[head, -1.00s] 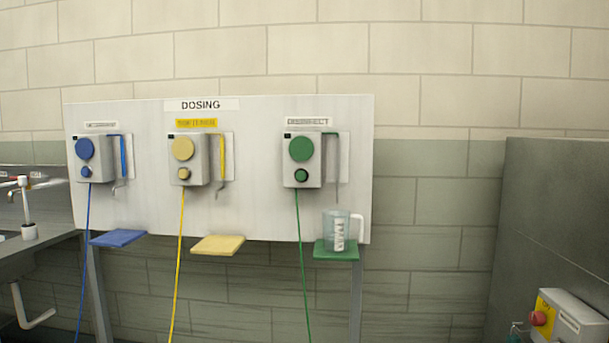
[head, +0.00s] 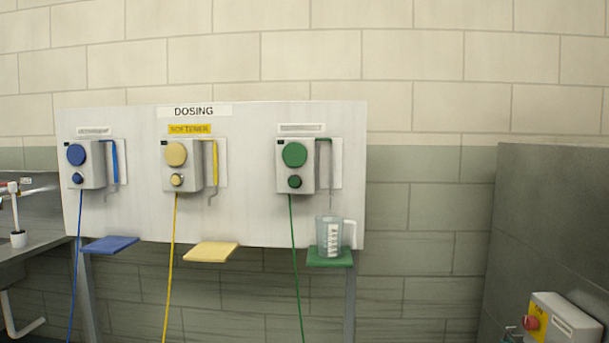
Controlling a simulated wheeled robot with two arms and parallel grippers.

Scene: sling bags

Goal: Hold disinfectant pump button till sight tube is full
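The green dosing pump (head: 297,165) hangs at the right of the white dosing board; its label, read as disinfect in the earlier frame, is too blurred to read now. It has a large green disc and a smaller green button (head: 295,182) below. A thin tube (head: 330,165) runs down beside it; its fill level is too small to tell. A clear measuring jug (head: 329,237) with a white scale and handle stands upright on the green shelf (head: 330,261) under the tube. Neither of my grippers is in view.
A blue pump (head: 86,165) and a yellow softener pump (head: 182,166) hang to the left, above a blue shelf (head: 110,245) and a yellow shelf (head: 211,252). A sink counter is at far left. A box with a red button (head: 530,322) stands lower right, beside a grey partition (head: 550,220).

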